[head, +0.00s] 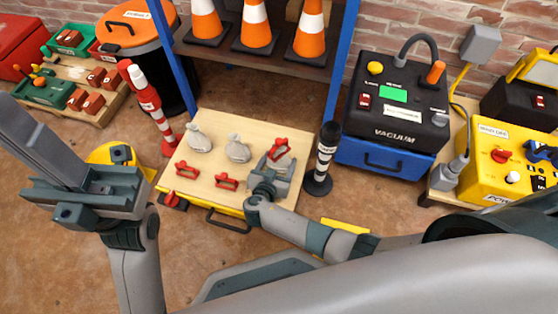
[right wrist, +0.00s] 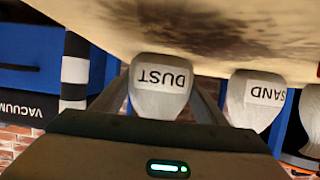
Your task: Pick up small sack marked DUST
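The small sack marked DUST (right wrist: 162,88) is a pale grey sack with a white label. It shows upside down in the right wrist view. My right gripper (head: 270,172) is open with a finger on each side of it, close to its sides. Whether the fingers touch it is not clear. In the head view the sack (head: 284,160) stands at the right of the wooden board (head: 205,212), partly hidden by the gripper. A sack marked SAND (right wrist: 257,98) stands beside it. My left gripper (head: 85,190) is at the left, away from the board; its fingertips are unclear.
Another grey sack (head: 199,138) stands left of SAND on the board. Red handles (head: 227,182) lie in front of the sacks. A black-and-white post (head: 324,155) is just right of the board, a red-white cone (head: 147,95) to its left. A vacuum unit (head: 398,110) stands farther right.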

